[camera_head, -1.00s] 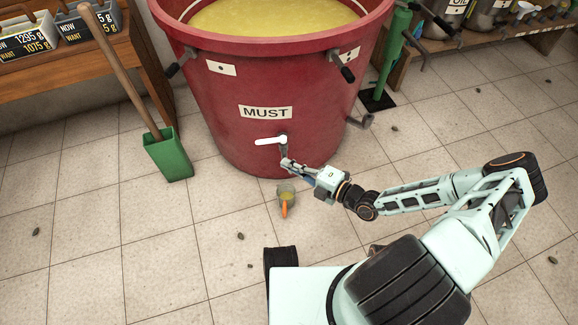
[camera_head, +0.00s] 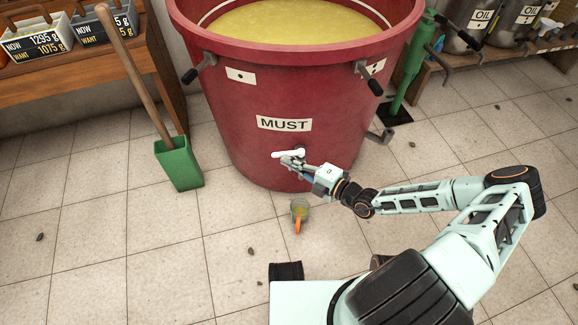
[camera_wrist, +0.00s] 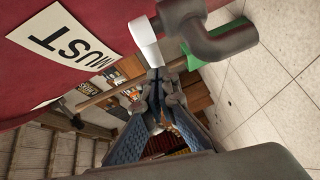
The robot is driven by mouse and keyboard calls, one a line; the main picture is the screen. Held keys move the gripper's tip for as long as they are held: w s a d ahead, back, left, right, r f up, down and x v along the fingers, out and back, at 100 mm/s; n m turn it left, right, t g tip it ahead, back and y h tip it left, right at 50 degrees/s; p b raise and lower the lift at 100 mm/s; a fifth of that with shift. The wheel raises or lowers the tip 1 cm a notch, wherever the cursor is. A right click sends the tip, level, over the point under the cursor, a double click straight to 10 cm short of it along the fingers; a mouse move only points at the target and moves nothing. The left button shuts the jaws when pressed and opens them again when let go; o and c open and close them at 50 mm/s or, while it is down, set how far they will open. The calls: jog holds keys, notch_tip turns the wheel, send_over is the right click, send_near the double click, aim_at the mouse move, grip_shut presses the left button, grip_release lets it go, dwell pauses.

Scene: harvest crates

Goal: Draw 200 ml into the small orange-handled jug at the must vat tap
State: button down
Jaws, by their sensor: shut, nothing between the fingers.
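The red must vat (camera_head: 230,110) stands on the tiled floor with yellow liquid inside. Its tap has a white lever (camera_head: 288,153), pointing left in the head view. The white lever (camera_wrist: 145,42) and grey tap pipe (camera_wrist: 225,42) show close in the wrist view. My gripper (camera_head: 290,163) is at the tap, shut and empty. Its fingertips (camera_wrist: 157,80) are by the lever's end; I cannot tell if they touch. The small jug (camera_head: 301,208) stands upright on the floor below the tap, orange handle (camera_head: 298,226) toward me, with yellowish liquid in it. My gripper hides the spout.
A green shovel (camera_head: 180,163) leans at the left beside a wooden shelf (camera_head: 90,87) with crates. A green pump-like stand (camera_head: 402,75) and a shelf with oil cans (camera_head: 468,30) are at the right. The floor around the jug is mostly clear.

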jog(key=shift+w, duration=0.15)
jog(key=shift+w+a+p, duration=0.15)
jog(key=shift+w+p, duration=0.1)
jog(key=shift+p, duration=0.1)
jog(key=shift+w, duration=0.3)
